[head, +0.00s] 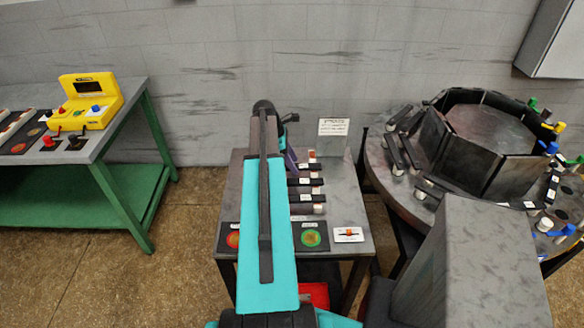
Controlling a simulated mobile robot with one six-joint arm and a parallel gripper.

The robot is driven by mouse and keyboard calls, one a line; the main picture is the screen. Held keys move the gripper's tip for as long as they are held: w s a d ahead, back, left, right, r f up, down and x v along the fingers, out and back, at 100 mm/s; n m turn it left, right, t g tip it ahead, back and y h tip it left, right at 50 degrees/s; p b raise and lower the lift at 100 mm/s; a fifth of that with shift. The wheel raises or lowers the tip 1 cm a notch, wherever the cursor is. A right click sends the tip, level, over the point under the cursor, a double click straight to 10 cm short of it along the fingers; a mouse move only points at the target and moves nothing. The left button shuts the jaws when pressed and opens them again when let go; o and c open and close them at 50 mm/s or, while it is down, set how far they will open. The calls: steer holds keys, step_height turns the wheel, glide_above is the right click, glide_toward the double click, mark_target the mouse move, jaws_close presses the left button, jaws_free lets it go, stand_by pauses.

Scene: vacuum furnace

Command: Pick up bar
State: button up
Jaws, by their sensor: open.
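Several dark bars with pale end blocks lie side by side across the small grey table (345,190) in the middle of the head view. Three show clearly: a rear bar (300,181), a middle bar (300,190) and a front bar (300,209). Their left ends are hidden behind my teal arm. Another small block shows at the row's back end. My gripper (291,152) is over the back part of the table, beside the rear end of the row. It is mostly hidden by my arm. No bar is seen held in it.
A sign (333,127) stands at the table's back. A round furnace (490,140) stands close on the right, and a green-legged bench (110,140) with a yellow control box (90,101) on the left.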

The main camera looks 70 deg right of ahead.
jaws_close()
steer(key=shift+r, duration=0.25)
steer(key=shift+r+b, duration=0.9)
steer(key=shift+r, duration=0.65)
steer(key=shift+s+a+r+b, duration=0.25)
steer(key=shift+s+a+b, duration=0.4)
steer(key=shift+s+a, duration=1.25)
steer(key=shift+s+a+r+b, duration=0.25)
steer(key=shift+s+a+b, duration=0.45)
steer(key=shift+s+a, duration=1.15)
steer(key=shift+s+a+r+b, duration=0.25)
steer(key=shift+s+a+b, duration=0.4)
steer(key=shift+s+a, duration=1.25)
steer(key=shift+s+d, duration=0.5)
steer(key=shift+d, duration=0.05)
